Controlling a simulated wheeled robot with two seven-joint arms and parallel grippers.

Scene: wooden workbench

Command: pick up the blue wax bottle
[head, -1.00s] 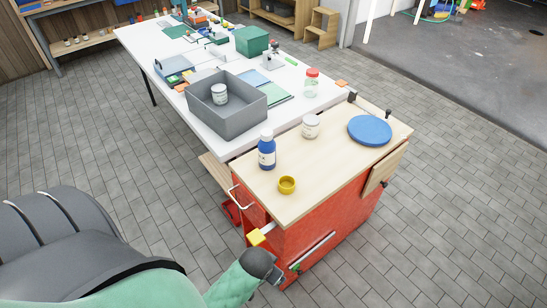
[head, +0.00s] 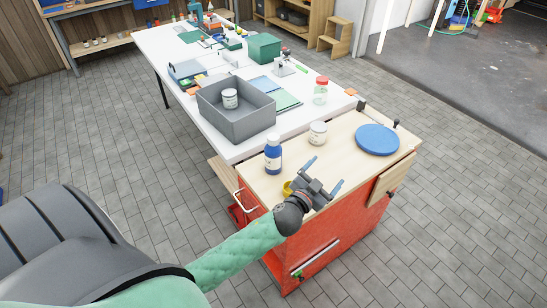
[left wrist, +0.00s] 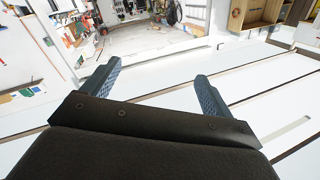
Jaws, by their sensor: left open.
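The blue wax bottle (head: 273,156) has a white cap and a pale label. It stands upright near the left edge of the wooden top of the red cabinet. My left gripper (head: 324,174) is open and empty, just right of the bottle and nearer to me, apart from it. Its two spread fingers also show in the left wrist view (left wrist: 152,90), where no bottle is in sight. A yellow cup (head: 287,187) is partly hidden behind the gripper. My right gripper is not in view.
A white-labelled jar (head: 317,133) and a blue round disc (head: 377,139) stand on the wooden top (head: 345,152). A white table (head: 178,92) behind holds a grey bin (head: 236,122) with a jar (head: 230,99) inside, and a red-lidded jar (head: 321,91).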

